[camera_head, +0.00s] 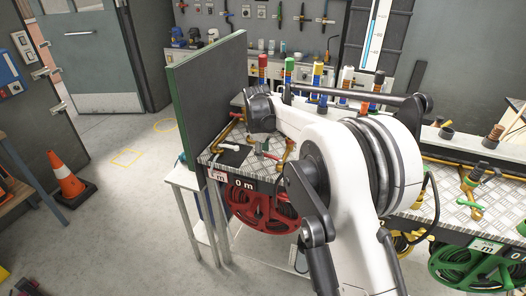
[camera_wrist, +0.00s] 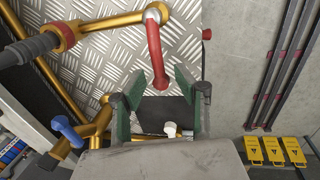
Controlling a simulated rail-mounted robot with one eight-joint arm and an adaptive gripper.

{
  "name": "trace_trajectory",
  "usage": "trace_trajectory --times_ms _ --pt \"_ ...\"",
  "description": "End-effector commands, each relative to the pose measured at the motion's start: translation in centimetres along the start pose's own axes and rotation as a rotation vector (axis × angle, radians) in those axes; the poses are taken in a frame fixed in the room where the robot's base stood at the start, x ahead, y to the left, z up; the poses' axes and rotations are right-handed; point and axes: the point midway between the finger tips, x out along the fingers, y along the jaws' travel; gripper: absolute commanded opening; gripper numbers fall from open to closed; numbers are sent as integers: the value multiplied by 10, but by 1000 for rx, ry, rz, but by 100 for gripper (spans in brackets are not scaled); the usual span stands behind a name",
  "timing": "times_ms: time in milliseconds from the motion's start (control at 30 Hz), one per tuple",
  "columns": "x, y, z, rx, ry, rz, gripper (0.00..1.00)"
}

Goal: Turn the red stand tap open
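In the wrist view, the red tap handle (camera_wrist: 154,50) is a curved red lever on a brass tap fitting at the top of the picture. Its free end reaches down to the space between my fingertips. My gripper (camera_wrist: 158,82) is open, with one green-padded finger on each side of the lever's end. A clear gap shows on both sides, and I cannot tell whether either finger touches it. In the head view, a small red piece (camera_head: 268,155) shows on the tread-plate bench, above the red hose reel (camera_head: 262,206). My arm covers much of that spot, and my fingers are not clearly visible there.
Brass pipes and a blue lever (camera_wrist: 68,131) lie left and below in the wrist view. A green reel (camera_head: 470,264) hangs at right. An orange cone (camera_head: 68,178) stands on open floor.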

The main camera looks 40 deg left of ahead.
Motion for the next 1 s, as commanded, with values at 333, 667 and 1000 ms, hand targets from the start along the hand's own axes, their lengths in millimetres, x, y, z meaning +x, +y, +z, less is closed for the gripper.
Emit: trace_trajectory --times_ms 333,667,1000 --pt "3 0 0 0 0 0 28" --pt "2 0 0 0 0 0 0" --pt "2 -2 0 -19 4 0 0"
